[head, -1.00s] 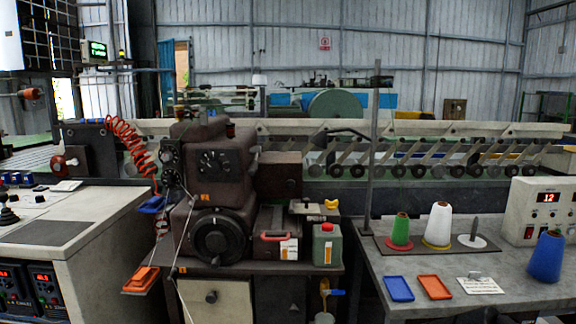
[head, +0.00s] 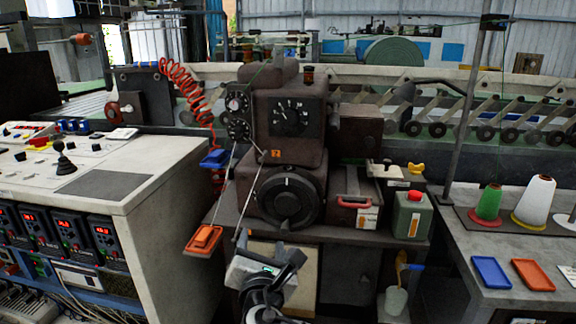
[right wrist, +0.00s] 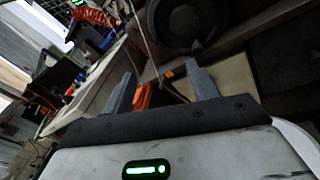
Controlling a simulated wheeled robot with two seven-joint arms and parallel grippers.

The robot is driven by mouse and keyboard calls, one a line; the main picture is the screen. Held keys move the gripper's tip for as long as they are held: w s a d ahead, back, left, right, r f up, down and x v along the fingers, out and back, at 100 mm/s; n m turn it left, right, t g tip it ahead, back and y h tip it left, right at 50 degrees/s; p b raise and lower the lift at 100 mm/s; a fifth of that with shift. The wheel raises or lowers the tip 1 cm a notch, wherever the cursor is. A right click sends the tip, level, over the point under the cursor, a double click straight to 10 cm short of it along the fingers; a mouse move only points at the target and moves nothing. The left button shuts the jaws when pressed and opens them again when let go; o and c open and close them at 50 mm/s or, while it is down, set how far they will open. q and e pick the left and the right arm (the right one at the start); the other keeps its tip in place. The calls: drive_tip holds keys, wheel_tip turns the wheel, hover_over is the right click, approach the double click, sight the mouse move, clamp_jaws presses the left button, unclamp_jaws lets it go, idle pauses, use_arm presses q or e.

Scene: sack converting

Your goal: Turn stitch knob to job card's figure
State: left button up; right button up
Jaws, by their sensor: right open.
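The dark brown sewing head (head: 290,150) stands on its bench in the middle of the head view. Its upper face carries a dial with a pointer and white marks (head: 291,117), and two smaller round dials (head: 238,104) sit to the left. A large black handwheel (head: 287,197) is below. I cannot tell for sure which of these is the stitch knob. The job card is not in view. My right gripper (head: 290,260) is below the handwheel, in front of the bench, apart from the machine. Its jaws (right wrist: 162,78) are open and empty in the right wrist view. My left gripper is not in view.
An orange tray-like pedal (head: 204,238) hangs left of my right gripper, with thin rods running up to the machine. A green can (head: 412,215) stands on the bench at right. A control desk (head: 130,190) is at left, and a thread table (head: 455,235) is at right.

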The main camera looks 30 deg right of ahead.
wheel_tip(320, 180, up, 13)
drive_tip(key=d+n+t+h, duration=0.2)
drive_tip(key=d+n+h, duration=0.1)
drive_tip(key=h, duration=0.4)
drive_tip(key=p, duration=0.2)
approach(288, 124)
drive_tip(key=x, duration=0.8)
drive_tip(key=shift+w+d+r, duration=0.15)
drive_tip(key=shift+w+r, duration=0.1)
drive_tip(key=shift+m, duration=0.3)
drive_tip(key=c, duration=1)
